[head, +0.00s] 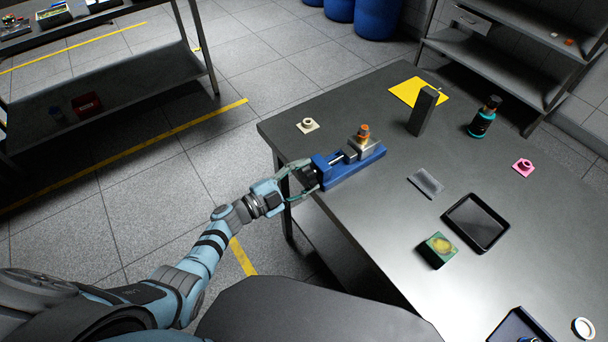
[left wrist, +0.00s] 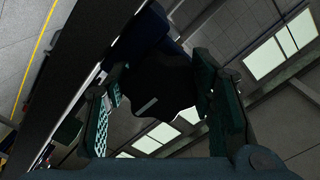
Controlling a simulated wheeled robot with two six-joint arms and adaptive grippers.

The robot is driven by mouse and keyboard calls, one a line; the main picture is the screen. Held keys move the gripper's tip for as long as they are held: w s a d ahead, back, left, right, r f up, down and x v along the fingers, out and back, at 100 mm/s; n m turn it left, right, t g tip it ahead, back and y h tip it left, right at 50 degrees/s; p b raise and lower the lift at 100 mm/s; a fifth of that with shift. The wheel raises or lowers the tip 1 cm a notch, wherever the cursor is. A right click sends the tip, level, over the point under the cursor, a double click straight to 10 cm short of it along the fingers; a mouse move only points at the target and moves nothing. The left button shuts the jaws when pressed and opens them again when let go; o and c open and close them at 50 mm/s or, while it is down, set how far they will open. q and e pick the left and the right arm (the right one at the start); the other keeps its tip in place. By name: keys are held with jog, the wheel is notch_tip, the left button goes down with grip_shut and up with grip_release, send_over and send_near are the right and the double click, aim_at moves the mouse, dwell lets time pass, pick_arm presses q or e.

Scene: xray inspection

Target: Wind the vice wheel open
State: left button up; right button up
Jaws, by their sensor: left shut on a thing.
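The blue vice (head: 350,174) lies at the left edge of the dark table. A metal block with an orange-brown part (head: 363,132) sits at its far end. The dark vice wheel (head: 304,177) is at the vice's near-left end. My left gripper (head: 304,178) reaches in from the left, with a finger on either side of the wheel. In the left wrist view the wheel (left wrist: 160,88) shows as a dark lobed shape between the two fingers, and my left gripper (left wrist: 165,100) is shut on it. Part of the wheel is hidden by the fingers in the head view. My right gripper is not in view.
Shelves stand behind at right.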

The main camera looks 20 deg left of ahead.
pick_arm(q)
jog(key=o, duration=1.2)
jog(key=v, duration=1.2)
